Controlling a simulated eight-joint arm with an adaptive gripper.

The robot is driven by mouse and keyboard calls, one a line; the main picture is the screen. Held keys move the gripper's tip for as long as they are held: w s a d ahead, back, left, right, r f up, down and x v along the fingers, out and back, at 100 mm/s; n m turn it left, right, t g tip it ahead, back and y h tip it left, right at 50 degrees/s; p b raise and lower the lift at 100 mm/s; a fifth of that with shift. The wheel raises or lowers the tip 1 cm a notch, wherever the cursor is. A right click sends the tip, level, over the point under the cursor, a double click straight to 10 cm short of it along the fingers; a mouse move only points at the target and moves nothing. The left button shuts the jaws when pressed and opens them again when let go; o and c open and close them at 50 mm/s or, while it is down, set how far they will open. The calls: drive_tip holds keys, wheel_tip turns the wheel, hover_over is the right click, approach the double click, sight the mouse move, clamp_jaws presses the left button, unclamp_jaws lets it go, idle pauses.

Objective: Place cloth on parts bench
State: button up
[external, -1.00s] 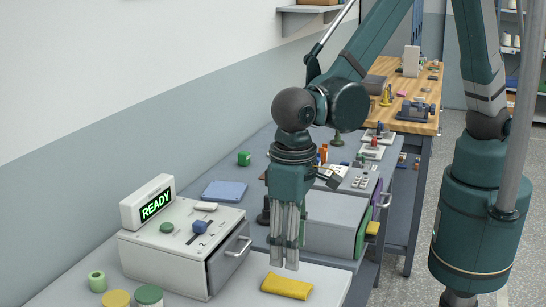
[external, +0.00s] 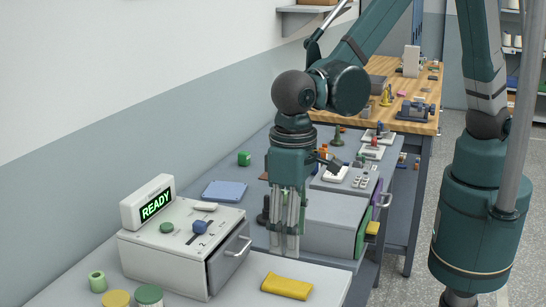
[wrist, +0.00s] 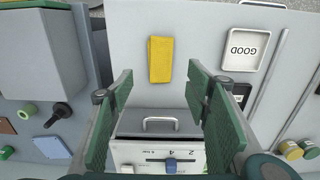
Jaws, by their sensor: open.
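A folded yellow cloth (external: 287,286) lies flat on the light grey bench top (external: 328,277) at the bottom of the external view. It also shows in the wrist view (wrist: 160,59), ahead of and between my finger pads. My gripper (external: 284,252) points down above the bench, behind and left of the cloth in the external view. In the wrist view its green pads (wrist: 165,100) are wide apart with nothing between them. The cloth is not touched. Which surface is the parts bench is not labelled in view.
A grey machine (external: 186,246) with a drawer handle and a READY display (external: 156,204) stands left of my gripper. A grey cabinet (external: 333,222) stands behind. A white GOOD tray (wrist: 243,48) lies beside the cloth. A wooden bench (external: 415,122) stands at the back.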

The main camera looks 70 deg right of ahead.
drive_tip(key=shift+w+d, duration=0.1)
drive_tip(key=w+d+r+t, duration=0.1)
drive_tip(key=w+d+r, duration=0.3)
drive_tip(key=d, duration=0.5)
drive_tip(key=w+d+r+t+y, duration=0.1)
drive_tip(key=w+d+r, duration=0.1)
drive_tip(key=d+r, duration=0.5)
drive_tip(key=w+d+r+t, duration=0.1)
drive_tip(key=w+d+r, duration=0.15)
drive_tip(key=d, duration=0.95)
drive_tip(key=s+d+r+t, duration=0.1)
drive_tip(key=s+d, duration=0.2)
drive_tip(key=d, duration=0.6)
drive_tip(key=s+d+r+t, duration=0.1)
drive_tip(key=s+d+r, duration=0.1)
drive_tip(key=d, duration=0.8)
drive_tip(key=s+d+r+t+h, duration=0.1)
drive_tip(key=s+d, duration=0.3)
drive_tip(key=d, duration=0.6)
drive_tip(key=shift+s+r+t, duration=0.3)
drive_tip(key=shift+t, duration=0.3)
